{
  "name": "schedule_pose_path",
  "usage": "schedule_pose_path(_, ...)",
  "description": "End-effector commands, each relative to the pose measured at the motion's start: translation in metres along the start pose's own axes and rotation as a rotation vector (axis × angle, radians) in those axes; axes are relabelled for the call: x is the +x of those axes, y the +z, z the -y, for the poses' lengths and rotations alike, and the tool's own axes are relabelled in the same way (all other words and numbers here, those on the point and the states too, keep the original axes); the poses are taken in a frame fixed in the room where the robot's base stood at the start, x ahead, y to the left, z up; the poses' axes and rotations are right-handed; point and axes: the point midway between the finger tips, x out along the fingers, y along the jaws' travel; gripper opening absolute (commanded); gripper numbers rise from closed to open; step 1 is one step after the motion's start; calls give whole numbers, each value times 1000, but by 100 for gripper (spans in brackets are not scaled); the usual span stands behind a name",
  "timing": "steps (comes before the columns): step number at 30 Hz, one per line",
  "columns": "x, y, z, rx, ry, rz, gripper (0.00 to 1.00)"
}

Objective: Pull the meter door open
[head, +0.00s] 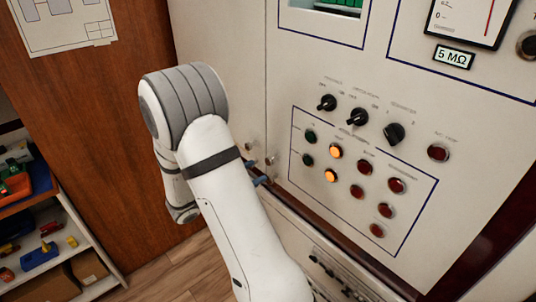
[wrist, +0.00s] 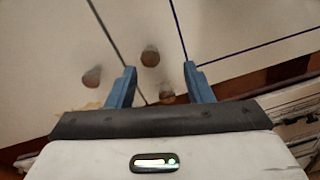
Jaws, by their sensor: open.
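A pale cabinet front (head: 225,45) fills the right of the head view, with a thin vertical seam and a meter (head: 468,15) at its top right. Small round knobs sit near the seam low on the front; one brownish knob (wrist: 150,56) shows ahead of my fingertips in the wrist view, with another (wrist: 167,92) between the fingers and a reddish one (wrist: 92,76) to the left. I cannot tell which of them belongs to the meter door. My gripper (wrist: 159,70) is open, its blue fingers near the panel, nothing visibly clamped. In the head view my arm mostly hides it.
Rotary switches (head: 359,117) and several lamps (head: 357,192) stand out from the panel right of my gripper. A dark red ledge (head: 340,248) runs below. A shelf with coloured parts (head: 40,257) stands at the left, before a brown wooden surface (head: 75,110).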

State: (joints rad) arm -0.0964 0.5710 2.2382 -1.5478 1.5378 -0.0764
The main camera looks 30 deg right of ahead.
Motion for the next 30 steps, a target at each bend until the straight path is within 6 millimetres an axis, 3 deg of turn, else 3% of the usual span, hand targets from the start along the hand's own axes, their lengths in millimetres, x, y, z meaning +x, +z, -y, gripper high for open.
schedule_pose_path(5, 4, -6, -12, -34, 58, 27, 47)
schedule_pose_path(19, 69, -4, -16, -33, 58, 26, 47)
schedule_pose_path(30, 76, -5, -16, -32, 61, 25, 47)
